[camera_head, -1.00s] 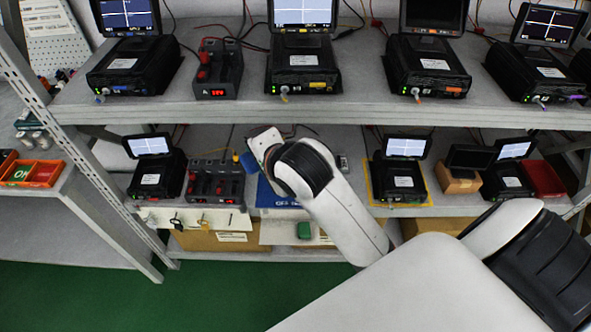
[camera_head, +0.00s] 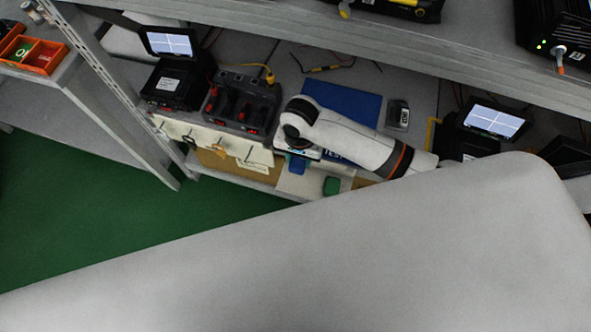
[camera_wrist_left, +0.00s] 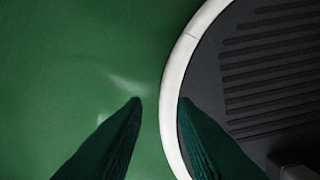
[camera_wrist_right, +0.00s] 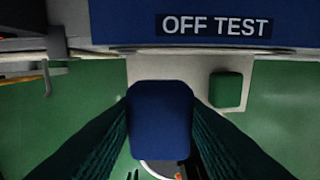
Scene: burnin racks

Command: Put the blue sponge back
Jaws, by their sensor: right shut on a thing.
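The blue sponge (camera_wrist_right: 160,120) is between the fingers of my right gripper (camera_wrist_right: 160,110), which is shut on it. In the head view the sponge (camera_head: 297,165) shows just in front of the lower shelf's edge, below my right wrist. Beneath it a pale board (camera_head: 301,184) juts out, with a green sponge (camera_head: 332,186) on it. In the right wrist view the green sponge (camera_wrist_right: 226,90) lies right of the blue one. Whether the blue sponge touches the board is unclear. My left gripper (camera_wrist_left: 160,100) is open and empty above the floor and my own base.
A blue mat (camera_head: 343,102) marked OFF TEST lies on the lower shelf behind. A black charger-like unit (camera_head: 241,102) and a device with a screen (camera_head: 176,78) stand left. Tags (camera_head: 220,140) hang along the shelf front. The upper shelf (camera_head: 450,55) overhangs. Green floor (camera_head: 90,210) is clear.

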